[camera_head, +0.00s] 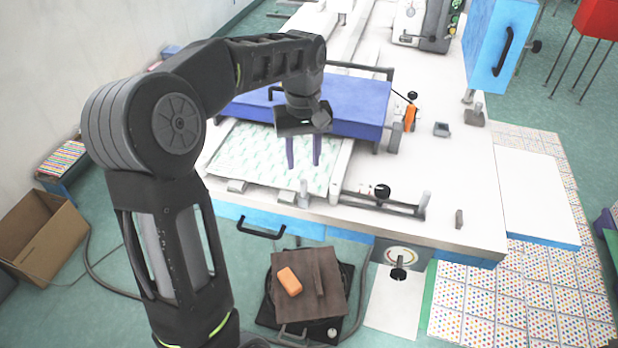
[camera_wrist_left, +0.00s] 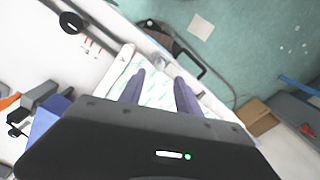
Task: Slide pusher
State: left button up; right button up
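A blue-purple flat plate (camera_head: 358,103), which may be the pusher, lies across the white machine table (camera_head: 470,160) in the head view. A black bar handle runs along its far side. A stack of white sheets with green marks (camera_head: 245,155) lies in front of it. My left gripper (camera_head: 303,166) points down over the sheets, just in front of the plate, fingers apart and empty. Its gap above the sheets cannot be told. In the left wrist view the open fingers (camera_wrist_left: 160,77) show over the sheets; part of the blue plate (camera_wrist_left: 45,118) is at left. My right gripper is not in view.
A rail with a black knob (camera_head: 382,191) borders the sheets at front right. An orange lever (camera_head: 410,116) stands right of the plate. A brown stool-like block (camera_head: 310,283) with an orange piece sits below the front edge. The table's right part is mostly clear.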

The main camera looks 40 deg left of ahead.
aim_at(303, 180)
pick_arm(q)
jog(key=shift+f+p, duration=0.55)
jog(key=shift+f, duration=3.4)
jog(key=shift+c, duration=0.4)
grip_shut()
